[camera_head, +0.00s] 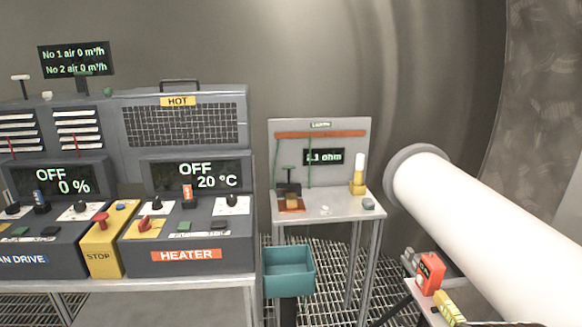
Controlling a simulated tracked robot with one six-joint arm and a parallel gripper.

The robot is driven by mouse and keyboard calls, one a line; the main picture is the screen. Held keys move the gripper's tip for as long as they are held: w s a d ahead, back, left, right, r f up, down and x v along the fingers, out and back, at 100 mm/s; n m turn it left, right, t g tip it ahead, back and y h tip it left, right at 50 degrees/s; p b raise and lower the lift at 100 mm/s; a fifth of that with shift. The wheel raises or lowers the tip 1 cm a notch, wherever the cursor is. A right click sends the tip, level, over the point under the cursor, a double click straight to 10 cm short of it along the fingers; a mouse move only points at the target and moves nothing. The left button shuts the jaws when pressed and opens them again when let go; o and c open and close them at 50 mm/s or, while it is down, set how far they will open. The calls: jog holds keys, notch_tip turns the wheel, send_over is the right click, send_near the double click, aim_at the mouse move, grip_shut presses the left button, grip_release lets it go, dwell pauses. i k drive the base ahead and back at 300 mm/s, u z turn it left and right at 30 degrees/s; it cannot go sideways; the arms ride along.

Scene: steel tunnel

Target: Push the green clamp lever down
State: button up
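A small dark green T-shaped handle (289,169), which looks like the green clamp lever, stands upright on the small grey bench (333,208) right of the heater. Its thin stem rises from a dark block. A copper-coloured plate (291,206) with a yellowish block on it lies just in front. Whether the lever touches the plate is too small to tell. My gripper is not in view.
The heater console (187,240) stands left of the bench. A teal bin (289,270) is below the bench's front left. A yellow-based white lamp (358,175) stands at its right. A large white pipe (480,225) and a red meter (430,272) occupy the right.

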aim_at(289, 169)
jog(key=i, duration=0.95)
jog(key=u, duration=1.65)
jog(key=i, duration=0.5)
jog(key=z, duration=0.15)
